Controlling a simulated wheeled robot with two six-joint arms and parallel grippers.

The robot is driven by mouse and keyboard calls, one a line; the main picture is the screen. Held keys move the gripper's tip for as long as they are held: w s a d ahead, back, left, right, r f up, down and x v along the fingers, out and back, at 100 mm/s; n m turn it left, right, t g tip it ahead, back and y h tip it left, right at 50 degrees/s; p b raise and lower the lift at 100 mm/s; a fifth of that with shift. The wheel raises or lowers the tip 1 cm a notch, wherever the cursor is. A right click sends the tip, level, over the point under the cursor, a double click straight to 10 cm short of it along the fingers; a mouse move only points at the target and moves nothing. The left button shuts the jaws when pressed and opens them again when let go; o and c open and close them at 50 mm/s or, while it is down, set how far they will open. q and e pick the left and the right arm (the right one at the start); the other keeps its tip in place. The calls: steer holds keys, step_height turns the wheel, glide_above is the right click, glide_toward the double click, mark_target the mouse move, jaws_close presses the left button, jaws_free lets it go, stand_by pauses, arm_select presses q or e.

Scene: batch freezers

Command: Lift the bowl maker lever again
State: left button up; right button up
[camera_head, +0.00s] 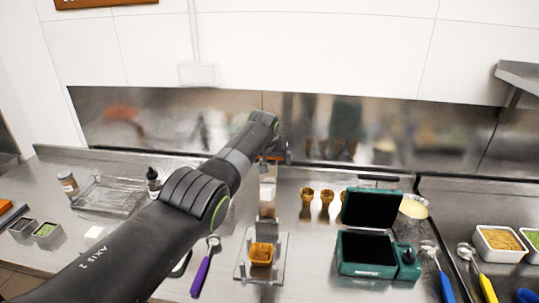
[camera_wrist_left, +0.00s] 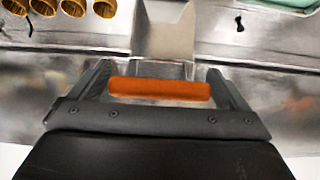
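The bowl maker (camera_head: 242,269) stands on the counter with a clear base, a brown waffle bowl (camera_head: 261,253) on it and an upright column behind. Its lever has an orange handle (camera_wrist_left: 160,88), seen lengthwise between my left gripper's fingers in the left wrist view. My left gripper (camera_wrist_left: 160,72) has its fingers wide apart, one near each end of the handle; whether they touch it I cannot tell. In the head view my left arm reaches over to the top of the bowl maker, where the gripper (camera_head: 272,152) is partly hidden by the wrist. My right gripper is not in view.
A green box (camera_head: 366,254) with its lid open stands right of the bowl maker. Several cones (camera_head: 326,197) stand behind. A purple-handled scoop (camera_head: 201,277) lies to the left. A clear tray (camera_head: 110,196) is farther left. The metal back wall is close behind my gripper.

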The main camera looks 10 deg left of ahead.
arm_select(q)
steer(key=shift+w+r, duration=0.1)
steer(key=shift+r, duration=0.15)
steer(key=shift+s+d+r, duration=0.1)
steer(key=shift+s+r, duration=0.1)
steer(key=shift+r, duration=0.2)
steer(key=shift+p+v, duration=0.45)
steer(key=shift+v, duration=0.55)
steer(key=shift+s+r, duration=0.25)
steer(key=shift+s, duration=0.05)
steer(key=b+v, duration=0.5)
steer(key=v, duration=0.8)
steer(key=shift+s+r, duration=0.2)
steer(key=shift+s, duration=0.05)
